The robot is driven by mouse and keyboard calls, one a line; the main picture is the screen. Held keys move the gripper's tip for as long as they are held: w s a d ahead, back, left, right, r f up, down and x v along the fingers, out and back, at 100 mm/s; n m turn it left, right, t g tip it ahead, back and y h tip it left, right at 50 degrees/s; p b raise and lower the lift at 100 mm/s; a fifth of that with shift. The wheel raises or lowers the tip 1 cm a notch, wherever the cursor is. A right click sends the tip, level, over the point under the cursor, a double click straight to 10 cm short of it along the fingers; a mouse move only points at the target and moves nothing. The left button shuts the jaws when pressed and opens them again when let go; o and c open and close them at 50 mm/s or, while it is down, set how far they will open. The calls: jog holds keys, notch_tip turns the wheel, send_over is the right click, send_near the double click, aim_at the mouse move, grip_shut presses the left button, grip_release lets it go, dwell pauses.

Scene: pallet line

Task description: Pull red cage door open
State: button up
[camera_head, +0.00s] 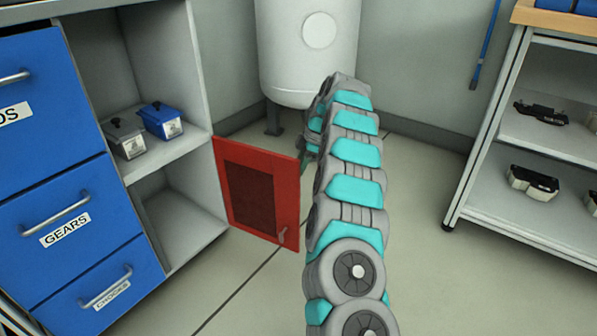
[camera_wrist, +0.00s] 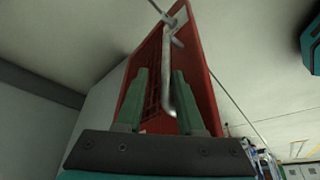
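The red cage door (camera_head: 232,160) has a dark mesh panel and stands swung out from the shelf unit's right side. In the wrist view, the red door (camera_wrist: 200,75) rises beyond my gripper (camera_wrist: 160,82). My gripper's two green fingers are apart, with the metal handle (camera_wrist: 167,75) appearing between them, nearer the right finger. I cannot tell whether either finger touches it. In the head view my arm bends down behind the door's right edge, and the fingertips are hidden.
The shelf unit (camera_head: 200,65) holds two small boxes, a grey one (camera_head: 124,138) and a blue one (camera_head: 161,120). Blue drawers (camera_head: 75,190) stand at left. A white tank (camera_head: 285,50) is behind my arm. A metal rack (camera_head: 480,120) stands at right. Floor is clear in front.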

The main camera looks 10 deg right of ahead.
jog(key=shift+o, duration=1.3)
jog(key=shift+w+a, duration=0.1)
jog(key=shift+a, duration=0.15)
jog(key=shift+d+r, duration=0.1)
jog(key=shift+d, duration=0.2)
jog(key=p+v, duration=0.1)
jog(key=v, duration=0.6)
jog(key=shift+r, duration=0.35)
